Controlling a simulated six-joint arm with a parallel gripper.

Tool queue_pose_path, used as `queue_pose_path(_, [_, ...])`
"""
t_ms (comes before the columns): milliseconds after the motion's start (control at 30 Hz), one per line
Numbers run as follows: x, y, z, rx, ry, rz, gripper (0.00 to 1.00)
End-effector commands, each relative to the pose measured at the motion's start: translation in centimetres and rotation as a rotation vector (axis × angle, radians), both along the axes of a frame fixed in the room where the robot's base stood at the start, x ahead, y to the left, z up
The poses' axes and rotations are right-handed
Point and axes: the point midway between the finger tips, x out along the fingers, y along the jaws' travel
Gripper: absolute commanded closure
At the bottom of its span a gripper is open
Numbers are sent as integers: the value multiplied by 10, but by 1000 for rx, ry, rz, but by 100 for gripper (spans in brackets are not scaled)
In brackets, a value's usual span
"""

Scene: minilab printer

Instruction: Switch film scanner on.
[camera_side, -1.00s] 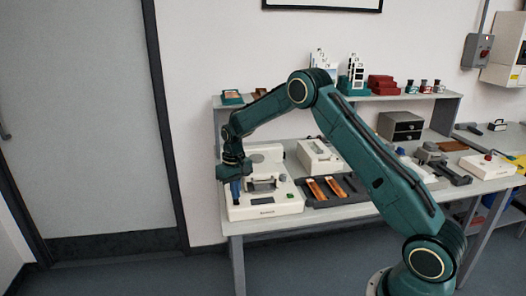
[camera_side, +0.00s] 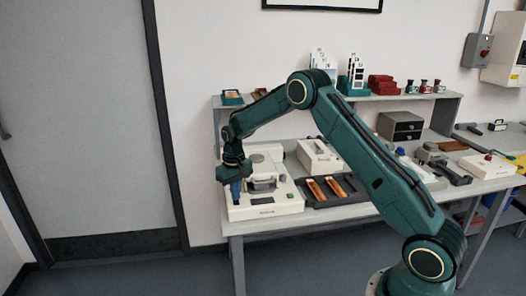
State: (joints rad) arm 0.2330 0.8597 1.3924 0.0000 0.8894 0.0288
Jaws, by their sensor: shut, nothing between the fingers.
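The white film scanner (camera_side: 264,207) stands at the left front of the bench, with a grey handle-like part on top and a small green mark (camera_side: 289,196) at its right front. My gripper (camera_side: 236,196) points down at the left part of the scanner, with its blue fingers close together and nothing seen between them. The fingertips are at or just above the scanner's top; I cannot tell whether they touch. The fingers hide the spot under them, so I cannot see a switch there.
Right of the scanner lies a dark tray (camera_side: 357,199) with orange-brown strips. A white box (camera_side: 319,157) stands behind it. A shelf (camera_side: 390,97) with small items runs along the back. My arm crosses in front of the bench's middle.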

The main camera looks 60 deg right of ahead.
Motion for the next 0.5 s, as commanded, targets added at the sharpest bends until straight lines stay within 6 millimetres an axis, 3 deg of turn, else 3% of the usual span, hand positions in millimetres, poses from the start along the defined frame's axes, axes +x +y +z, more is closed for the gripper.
queue_pose_path(500, [0, 0, -6, 0, 0, 0, 100])
